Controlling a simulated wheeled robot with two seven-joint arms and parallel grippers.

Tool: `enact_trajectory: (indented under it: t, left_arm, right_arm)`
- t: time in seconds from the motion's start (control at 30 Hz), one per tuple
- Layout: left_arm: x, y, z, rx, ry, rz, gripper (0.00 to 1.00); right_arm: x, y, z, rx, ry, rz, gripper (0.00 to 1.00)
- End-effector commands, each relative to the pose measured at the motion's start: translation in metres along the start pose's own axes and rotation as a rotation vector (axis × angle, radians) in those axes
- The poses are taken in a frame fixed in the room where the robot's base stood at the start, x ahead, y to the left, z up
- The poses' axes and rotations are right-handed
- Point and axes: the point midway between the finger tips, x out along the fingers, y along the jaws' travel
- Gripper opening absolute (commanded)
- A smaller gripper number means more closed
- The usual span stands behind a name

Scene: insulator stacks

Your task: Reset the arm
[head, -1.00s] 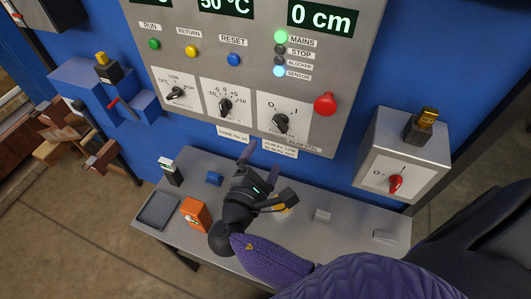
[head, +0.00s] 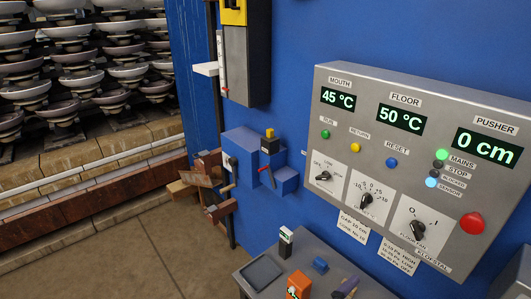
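My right gripper (head: 346,287) shows only as a dark tip at the bottom edge of the head view, over the grey table (head: 318,252). The rest of it and its arm are cut off, and I cannot see whether its fingers are open or shut. My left gripper is not in view.
A control panel (head: 400,160) with displays, knobs and a red button (head: 472,223) is on the blue wall. A tray (head: 263,272), an orange block (head: 298,286), a blue piece (head: 320,264) and a small meter (head: 286,242) are on the table. Stacked insulators (head: 70,60) stand left.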

Motion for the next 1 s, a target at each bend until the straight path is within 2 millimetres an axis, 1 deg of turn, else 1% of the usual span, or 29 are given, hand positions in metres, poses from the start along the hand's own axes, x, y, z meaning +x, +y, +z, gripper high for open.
enact_trajectory:
  t: [0.03, 0.27, 0.47, 0.6, 0.7, 0.87, 1.0]
  left_arm:
    - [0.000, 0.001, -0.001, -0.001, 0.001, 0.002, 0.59]
    - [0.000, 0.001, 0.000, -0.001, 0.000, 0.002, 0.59]
    - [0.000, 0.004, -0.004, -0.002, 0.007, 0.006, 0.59]
    - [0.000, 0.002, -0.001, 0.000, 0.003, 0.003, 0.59]
    - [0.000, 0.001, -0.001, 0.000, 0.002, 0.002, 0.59]
    - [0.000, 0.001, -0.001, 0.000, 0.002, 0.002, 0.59]
    - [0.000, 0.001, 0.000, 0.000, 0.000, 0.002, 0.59]
  right_arm:
    - [0.000, 0.000, 0.000, 0.001, 0.000, -0.001, 1.00]
    - [-0.002, -0.037, 0.007, 0.174, 0.056, -0.219, 1.00]
    - [-0.011, -0.070, 0.013, 0.365, 0.106, -0.449, 1.00]
    - [-0.025, -0.095, 0.019, 0.546, 0.143, -0.657, 1.00]
    - [-0.039, -0.107, 0.023, 0.683, 0.170, -0.811, 1.00]
    - [-0.064, -0.116, 0.031, 0.887, 0.213, -1.042, 1.00]
    - [-0.088, -0.113, 0.041, 1.049, 0.258, -1.232, 1.00]
